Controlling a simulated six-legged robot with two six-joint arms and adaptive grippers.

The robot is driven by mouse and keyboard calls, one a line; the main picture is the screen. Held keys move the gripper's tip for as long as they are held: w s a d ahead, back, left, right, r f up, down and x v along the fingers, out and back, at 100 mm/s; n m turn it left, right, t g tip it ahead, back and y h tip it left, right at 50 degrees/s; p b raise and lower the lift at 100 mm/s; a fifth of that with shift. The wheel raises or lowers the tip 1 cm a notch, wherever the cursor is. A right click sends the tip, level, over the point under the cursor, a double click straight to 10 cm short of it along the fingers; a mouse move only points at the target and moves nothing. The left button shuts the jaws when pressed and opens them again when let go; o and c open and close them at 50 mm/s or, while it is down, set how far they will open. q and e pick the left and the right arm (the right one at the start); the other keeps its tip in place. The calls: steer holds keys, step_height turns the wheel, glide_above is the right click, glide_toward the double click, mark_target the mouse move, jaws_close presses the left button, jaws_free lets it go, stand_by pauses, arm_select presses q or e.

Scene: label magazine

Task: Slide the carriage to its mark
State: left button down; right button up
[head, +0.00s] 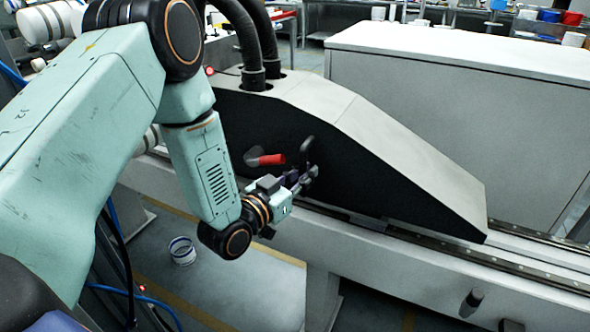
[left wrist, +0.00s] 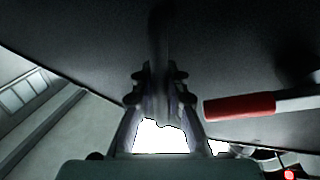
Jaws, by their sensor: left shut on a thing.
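The carriage (head: 410,192) is a large wedge-shaped housing with a dark side and a pale sloping top. It sits on a long rail (head: 520,262). My left gripper (head: 309,174) is at its dark side, shut on a dark handle (head: 307,144). In the left wrist view my left gripper (left wrist: 160,90) has its fingers on both sides of the dark handle (left wrist: 159,40). A red-gripped lever (head: 270,159) sticks out just left of the handle; it also shows in the left wrist view (left wrist: 240,107). I cannot make out the mark. My right gripper is not in view.
Two black hoses (head: 251,45) rise from the carriage's top left. A big grey cabinet (head: 470,110) stands behind the rail. The rail to the right of the carriage looks clear. A small white roll (head: 182,250) lies on the floor.

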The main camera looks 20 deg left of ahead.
mark_target(309, 122)
arm_select(q)
steer(key=c, duration=1.8)
jaws_free()
steer(key=shift+a+f+y, duration=0.15)
steer(key=shift+a+y, duration=0.15)
steer(key=shift+a, duration=0.05)
steer(key=o, duration=0.4)
steer(key=shift+s+a+n, duration=0.15)
steer(key=shift+a+n, duration=0.25)
steer(key=shift+a, duration=0.4)
steer(key=shift+o, duration=0.2)
steer(key=shift+d+r, duration=0.2)
steer(key=shift+d, duration=0.05)
steer(key=shift+r, duration=0.15)
step_height(309, 122, up, 10)
steer(key=shift+f, duration=0.15)
